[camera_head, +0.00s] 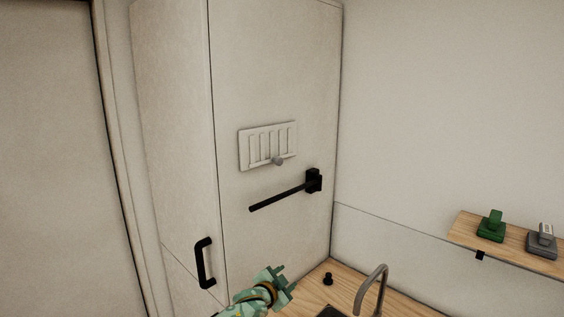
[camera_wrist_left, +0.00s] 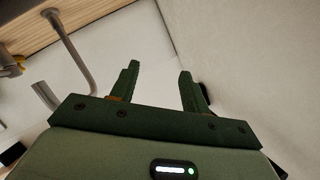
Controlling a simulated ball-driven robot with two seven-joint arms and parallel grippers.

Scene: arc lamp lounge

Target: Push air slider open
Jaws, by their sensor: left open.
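The air slider (camera_head: 268,146) is a pale slotted vent plate on the tall white panel, in the middle of the head view. Its small grey knob (camera_head: 277,161) sticks out at the lower edge, right of the plate's middle. I cannot tell how far the slots are open. My left gripper (camera_head: 286,277) is well below the slider, near the worktop, and apart from it. In the left wrist view its two green fingers (camera_wrist_left: 159,70) stand apart with nothing between them. The slider is not recognisable in that view. My right gripper is not in view.
A black bar (camera_head: 280,198) juts out just below the slider. A black handle (camera_head: 204,263) is at the lower left. A curved tap (camera_head: 372,287) rises from the wooden worktop (camera_head: 312,285). A shelf (camera_head: 463,231) at right bears a green object (camera_head: 491,229) and a grey one (camera_head: 541,243).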

